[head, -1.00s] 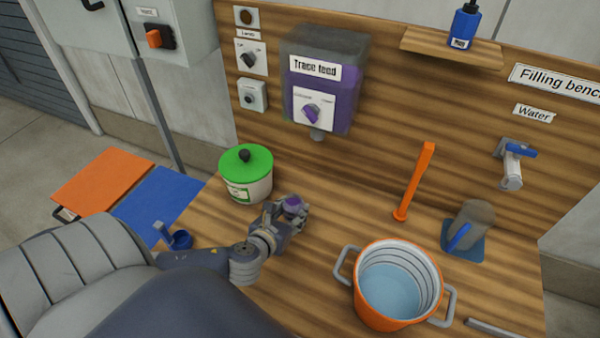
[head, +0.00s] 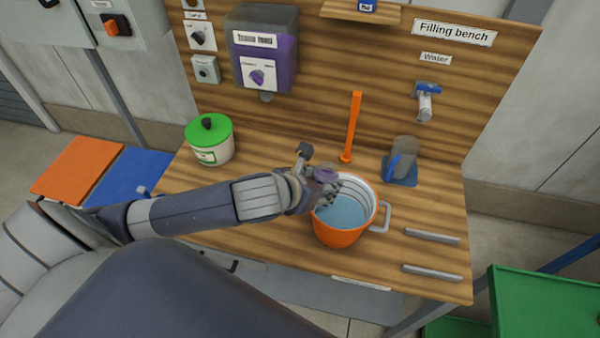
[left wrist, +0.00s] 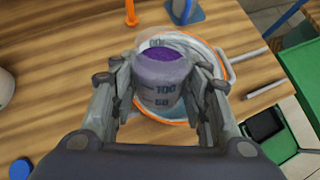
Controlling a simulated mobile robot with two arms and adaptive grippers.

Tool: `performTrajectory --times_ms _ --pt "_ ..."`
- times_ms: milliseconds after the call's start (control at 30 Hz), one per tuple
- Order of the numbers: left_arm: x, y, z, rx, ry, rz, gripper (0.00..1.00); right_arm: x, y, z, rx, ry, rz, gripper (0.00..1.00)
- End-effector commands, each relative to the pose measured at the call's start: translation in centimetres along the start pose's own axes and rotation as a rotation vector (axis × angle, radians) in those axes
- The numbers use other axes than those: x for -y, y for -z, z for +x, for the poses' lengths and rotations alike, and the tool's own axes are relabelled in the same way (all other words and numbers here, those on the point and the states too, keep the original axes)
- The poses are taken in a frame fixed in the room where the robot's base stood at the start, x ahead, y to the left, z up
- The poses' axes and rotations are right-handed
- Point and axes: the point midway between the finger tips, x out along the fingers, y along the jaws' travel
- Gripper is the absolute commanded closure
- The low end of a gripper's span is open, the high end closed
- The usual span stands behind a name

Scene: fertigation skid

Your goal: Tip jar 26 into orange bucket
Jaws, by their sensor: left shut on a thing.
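The orange bucket (head: 338,233) stands on the wooden bench with pale blue liquid inside. My left gripper (head: 322,182) is over the bucket's left rim. It is shut on a clear jar (left wrist: 160,85) with purple contents, which shows between the fingers in the left wrist view. The bucket rim (left wrist: 222,62) shows behind the jar. In the head view the gripper mostly hides the jar. My right gripper is not in view.
A green-lidded tub (head: 209,142) stands at the bench's left. An orange stick (head: 353,125) stands upright behind the bucket. A grey jug (head: 403,155) on a blue mat is at the back right. Two grey bars (head: 432,236) lie right of the bucket.

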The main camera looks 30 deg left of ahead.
Motion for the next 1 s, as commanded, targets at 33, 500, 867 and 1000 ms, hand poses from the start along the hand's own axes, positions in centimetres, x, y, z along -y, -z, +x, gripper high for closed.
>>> performTrajectory --times_ms 33,500,867,1000 --pt "0.6 -0.8 -0.6 -0.003 0.017 0.018 0.84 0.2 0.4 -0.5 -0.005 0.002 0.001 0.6" --pt "1.6 1.1 0.5 -0.027 0.05 0.051 0.84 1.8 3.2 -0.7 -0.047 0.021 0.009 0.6" --pt "1.6 3.2 2.5 -0.024 0.049 0.053 0.84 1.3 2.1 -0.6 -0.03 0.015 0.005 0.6" --pt "1.6 3.5 2.7 -0.023 0.048 0.054 0.84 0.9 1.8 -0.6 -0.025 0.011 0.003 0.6"
